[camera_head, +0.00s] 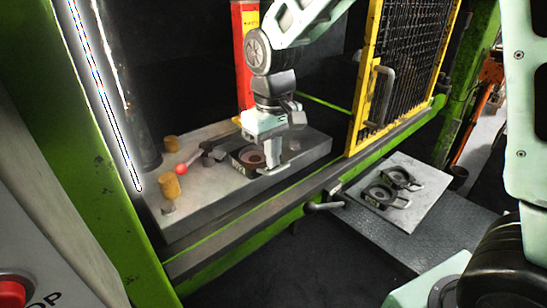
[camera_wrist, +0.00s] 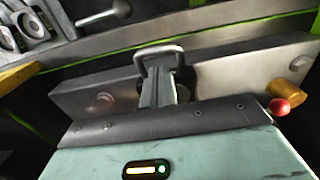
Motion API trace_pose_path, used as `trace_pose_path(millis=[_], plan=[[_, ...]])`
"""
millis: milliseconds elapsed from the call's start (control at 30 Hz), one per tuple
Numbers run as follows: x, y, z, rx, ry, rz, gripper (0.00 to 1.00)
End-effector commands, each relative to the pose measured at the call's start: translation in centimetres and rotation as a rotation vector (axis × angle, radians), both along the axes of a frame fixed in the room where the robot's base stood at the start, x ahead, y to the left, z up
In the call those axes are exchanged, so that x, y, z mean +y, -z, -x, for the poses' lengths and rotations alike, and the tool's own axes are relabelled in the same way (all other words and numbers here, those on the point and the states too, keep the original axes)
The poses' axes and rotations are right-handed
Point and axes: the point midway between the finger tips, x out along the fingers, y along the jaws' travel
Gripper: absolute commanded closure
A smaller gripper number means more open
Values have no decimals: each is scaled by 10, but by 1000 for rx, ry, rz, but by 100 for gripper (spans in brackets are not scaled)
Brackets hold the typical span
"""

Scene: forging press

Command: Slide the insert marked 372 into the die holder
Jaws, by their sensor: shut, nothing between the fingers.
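A round insert (camera_head: 251,158) with a brown ring sits on the press bed, partly hidden under my gripper. Its place is at the die holder (camera_head: 237,167), but how far it is seated cannot be told. Its number is not legible. A grey handle loop (camera_wrist: 158,52) stands out just beyond my fingers in the wrist view. My gripper (camera_head: 286,150) is low over the bed, right beside the insert. It is shut with nothing held; its fingers show in the wrist view (camera_wrist: 163,88), near the loop. Two other handled inserts (camera_head: 379,194) (camera_head: 399,176) lie on a side plate.
The side plate (camera_head: 425,185) is right of the press. A red ball knob (camera_head: 181,169) and yellow cylinders (camera_head: 169,187) are at the bed's left. A yellow-framed mesh guard (camera_head: 366,80) stands at the right. A green-edged rail (camera_head: 225,240) runs along the front.

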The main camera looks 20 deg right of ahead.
Motion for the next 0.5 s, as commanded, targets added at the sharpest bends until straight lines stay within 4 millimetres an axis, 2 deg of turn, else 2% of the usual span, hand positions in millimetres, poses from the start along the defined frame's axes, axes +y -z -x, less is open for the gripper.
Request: trace_pose_path(millis=[200,500], plan=[[0,21,0,1,-1,0,100],[0,26,0,-1,-1,0,100]])
